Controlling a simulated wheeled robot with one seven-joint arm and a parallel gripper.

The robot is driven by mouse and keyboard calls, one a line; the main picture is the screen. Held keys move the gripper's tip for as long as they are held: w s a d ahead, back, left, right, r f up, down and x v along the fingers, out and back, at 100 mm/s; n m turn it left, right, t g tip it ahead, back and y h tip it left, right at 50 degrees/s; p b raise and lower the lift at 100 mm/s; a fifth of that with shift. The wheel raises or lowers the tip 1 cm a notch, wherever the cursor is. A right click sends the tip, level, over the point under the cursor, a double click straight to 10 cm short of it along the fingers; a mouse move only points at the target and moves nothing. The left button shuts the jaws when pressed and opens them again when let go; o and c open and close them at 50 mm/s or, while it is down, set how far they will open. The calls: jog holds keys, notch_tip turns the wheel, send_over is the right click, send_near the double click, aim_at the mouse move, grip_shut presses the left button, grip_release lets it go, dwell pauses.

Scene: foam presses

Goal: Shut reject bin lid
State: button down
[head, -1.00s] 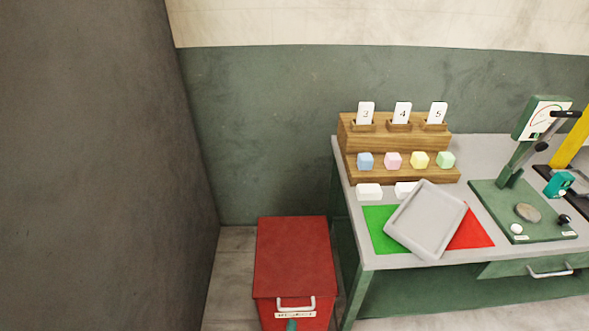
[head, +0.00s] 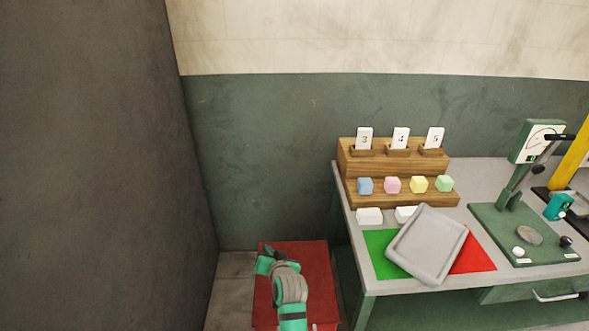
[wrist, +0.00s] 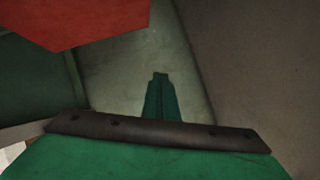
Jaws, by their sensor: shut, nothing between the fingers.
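The red reject bin stands on the floor to the left of the bench. Its red lid (head: 315,267) lies flat across the top in the head view, with no gap visible. My arm reaches over the lid and covers its left and middle parts. In the wrist view, my gripper (wrist: 160,77) is shut and empty, with its fingers over the bare floor. A red part of the bin (wrist: 80,18) shows at the upper left, apart from the fingers.
A dark wall (head: 90,170) stands to the left of the bin. The grey bench (head: 375,287) is close on its right, holding a tilted grey tray (head: 427,246), a wooden rack (head: 392,167) with several coloured cubes, and a green press gauge (head: 537,142). A floor strip (head: 232,290) is free.

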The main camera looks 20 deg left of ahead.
jog(key=w+a+r+n+g+h, duration=0.1)
jog(key=w+a+r+n+g, duration=0.1)
jog(key=w+r, duration=0.85)
jog(key=w+d+r+h, duration=0.2)
jog(key=w+d+r, duration=0.1)
jog(key=r, duration=0.8)
jog(key=w+d+r+h, duration=0.2)
jog(key=w+d+r, duration=0.1)
jog(key=r, duration=0.7)
notch_tip(320, 180, down, 9)
jog(key=w, duration=0.2)
jog(key=shift+w+a+g, duration=0.3)
jog(key=shift+a+g, duration=0.05)
jog(key=shift+g, duration=0.05)
jog(key=shift+d, duration=0.15)
